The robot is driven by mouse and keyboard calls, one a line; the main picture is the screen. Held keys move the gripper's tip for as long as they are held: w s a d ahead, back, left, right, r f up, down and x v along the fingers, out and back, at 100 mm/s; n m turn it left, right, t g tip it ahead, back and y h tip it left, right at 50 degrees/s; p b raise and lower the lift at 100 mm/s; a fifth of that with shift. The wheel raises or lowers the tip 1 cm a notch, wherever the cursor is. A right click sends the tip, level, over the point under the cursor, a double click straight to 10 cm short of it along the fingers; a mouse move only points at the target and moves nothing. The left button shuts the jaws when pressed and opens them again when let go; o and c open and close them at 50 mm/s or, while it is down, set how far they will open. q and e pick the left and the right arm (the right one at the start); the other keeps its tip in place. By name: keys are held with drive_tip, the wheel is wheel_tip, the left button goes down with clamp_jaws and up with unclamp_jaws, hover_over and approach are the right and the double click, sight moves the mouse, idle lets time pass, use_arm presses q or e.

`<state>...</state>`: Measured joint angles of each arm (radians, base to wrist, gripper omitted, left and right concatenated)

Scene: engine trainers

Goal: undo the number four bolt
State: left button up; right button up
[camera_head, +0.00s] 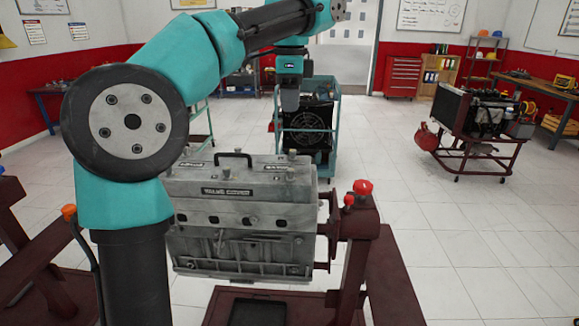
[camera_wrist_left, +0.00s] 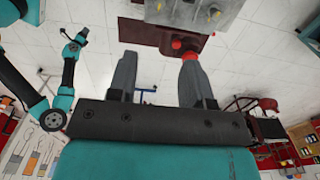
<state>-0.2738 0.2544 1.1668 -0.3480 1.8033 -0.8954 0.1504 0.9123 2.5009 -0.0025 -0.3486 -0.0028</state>
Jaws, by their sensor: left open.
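The grey engine block (camera_head: 240,215) sits on a dark red stand (camera_head: 362,235), with a black handle on top. Small bolt heads show on its upper face and front, but I cannot tell which is number four. My left gripper (camera_head: 290,100) hangs above and behind the engine's right part in the head view, pointing down. In the left wrist view its two grey fingers (camera_wrist_left: 157,70) are apart with nothing between them. There the engine (camera_wrist_left: 190,12) shows at the top edge, beyond the fingertips. A teal arm, likely my right, shows at left there; its jaws are too small to read.
A red knob (camera_head: 362,187) rises from the stand's right post. A teal-framed cart (camera_head: 335,130) with a black fan stands behind the engine. A second engine on a trolley (camera_head: 480,115) is at the right. White tiled floor is open between them.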

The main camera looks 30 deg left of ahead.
sight(290, 169)
use_arm(q)
wheel_tip(290, 169, down, 17)
drive_tip(key=shift+f, duration=0.1)
idle(0.6)
drive_tip(key=shift+c, duration=0.2)
clamp_jaws()
